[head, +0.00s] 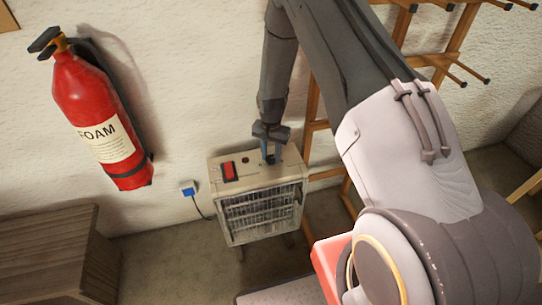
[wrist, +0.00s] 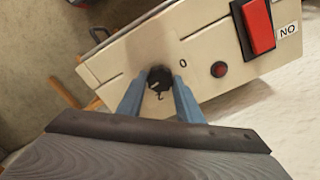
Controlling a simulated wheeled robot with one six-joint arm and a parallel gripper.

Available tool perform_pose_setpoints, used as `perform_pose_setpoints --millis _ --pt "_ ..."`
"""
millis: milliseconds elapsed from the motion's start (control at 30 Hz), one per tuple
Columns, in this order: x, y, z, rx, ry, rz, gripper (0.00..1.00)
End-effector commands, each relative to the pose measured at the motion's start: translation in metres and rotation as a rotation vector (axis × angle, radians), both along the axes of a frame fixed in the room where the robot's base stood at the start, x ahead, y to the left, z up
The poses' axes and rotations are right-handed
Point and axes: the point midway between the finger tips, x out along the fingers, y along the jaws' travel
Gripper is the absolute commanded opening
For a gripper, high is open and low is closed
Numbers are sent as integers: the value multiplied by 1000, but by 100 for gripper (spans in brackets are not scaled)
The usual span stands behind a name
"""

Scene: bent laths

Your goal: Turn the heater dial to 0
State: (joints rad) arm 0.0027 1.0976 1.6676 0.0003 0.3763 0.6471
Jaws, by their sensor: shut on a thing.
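The heater (head: 258,200) is a cream box with a front grille, standing on the floor by the wall. Its top panel (wrist: 130,45) fills the wrist view's middle. The black dial (wrist: 160,76) sits on that panel, with a printed 0 (wrist: 183,63) to its upper right and another small mark below it. A pale line shows on the dial, but which way it points is not clear. My gripper (wrist: 156,83) has its blue fingers shut on the dial, one on each side. In the head view my gripper (head: 270,154) points down onto the heater's top and hides the dial.
A red rocker switch (wrist: 258,27) and a round red lamp (wrist: 219,69) share the panel. A fire extinguisher (head: 103,120) hangs on the wall at left. A wooden rack (head: 312,120) stands right behind the heater. A wooden cabinet (head: 60,250) is at lower left.

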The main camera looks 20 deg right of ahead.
Motion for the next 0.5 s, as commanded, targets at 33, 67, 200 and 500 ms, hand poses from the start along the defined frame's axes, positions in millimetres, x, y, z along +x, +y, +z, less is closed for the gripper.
perform_pose_setpoints --millis 33,67,200,500 --pt "0 0 -1 0 0 33 10" --pt "1 0 -1 0 0 56 10" --pt "0 0 -1 0 0 181 10" --pt "1 0 -1 0 0 467 10"
